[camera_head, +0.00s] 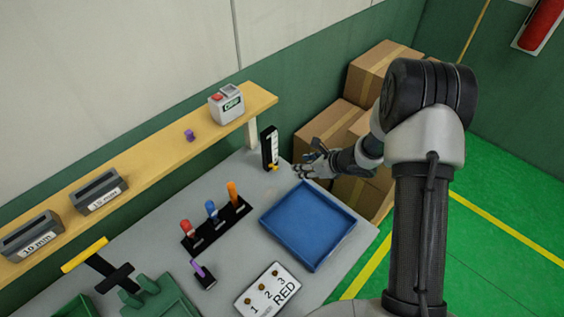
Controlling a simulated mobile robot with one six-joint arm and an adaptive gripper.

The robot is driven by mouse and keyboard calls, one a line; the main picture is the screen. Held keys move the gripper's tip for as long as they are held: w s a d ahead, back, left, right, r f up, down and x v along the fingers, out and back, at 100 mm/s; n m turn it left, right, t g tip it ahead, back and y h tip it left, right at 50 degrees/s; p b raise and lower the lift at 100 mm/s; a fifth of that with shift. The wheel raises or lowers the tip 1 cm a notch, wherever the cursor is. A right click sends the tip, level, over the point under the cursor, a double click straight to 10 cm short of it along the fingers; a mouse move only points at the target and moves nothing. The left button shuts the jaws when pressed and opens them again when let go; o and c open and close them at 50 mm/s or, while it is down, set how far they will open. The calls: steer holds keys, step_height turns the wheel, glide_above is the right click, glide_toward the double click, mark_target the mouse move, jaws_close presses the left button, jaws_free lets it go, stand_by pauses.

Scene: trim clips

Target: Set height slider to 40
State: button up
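The height slider (270,148) is a black upright panel with a white scale, standing at the back of the grey table near the shelf's right end. Its yellow knob (272,167) sits near the bottom of the scale. The scale numbers are too small to read. My gripper (298,171) is just right of the knob, at about the knob's height in the picture, and seems apart from it. The fingers are too small to tell whether they are open or shut. I see nothing held in them.
A blue tray (309,259) lies in front of my gripper. A black base with red, blue and orange levers (232,194) stands left of it. A wooden shelf (160,145) carries a white device (228,103). Cardboard boxes (328,124) are stacked behind my arm.

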mark_target(277, 169)
steer(key=x, duration=1.6)
steer(key=shift+w+a+f, duration=0.1)
steer(key=shift+a+f, duration=0.05)
jaws_close()
